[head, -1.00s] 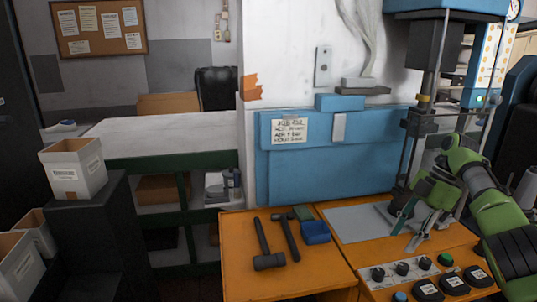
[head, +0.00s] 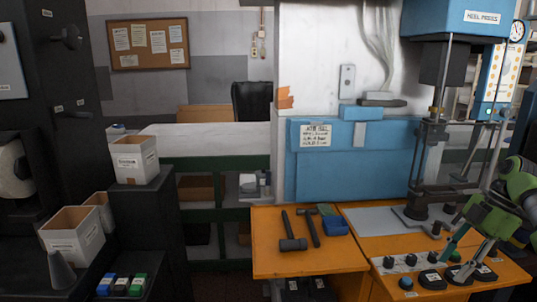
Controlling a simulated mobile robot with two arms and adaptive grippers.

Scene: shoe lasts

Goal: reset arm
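My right gripper (head: 459,262) is at the right side of the head view, on its green arm. It hangs over the front of the orange bench (head: 285,258), near the row of knobs and buttons. Its two fingers look spread apart, with nothing seen between them. The arm is partly cut off by the right picture edge. My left gripper is not in view.
The heel press (head: 437,150) stands behind my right gripper. Two hammers (head: 288,232) and a blue dustpan-like item (head: 335,226) lie on the bench's left part. White boxes (head: 135,160) stand on dark stands at left. The control knobs (head: 410,262) sit close below the gripper.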

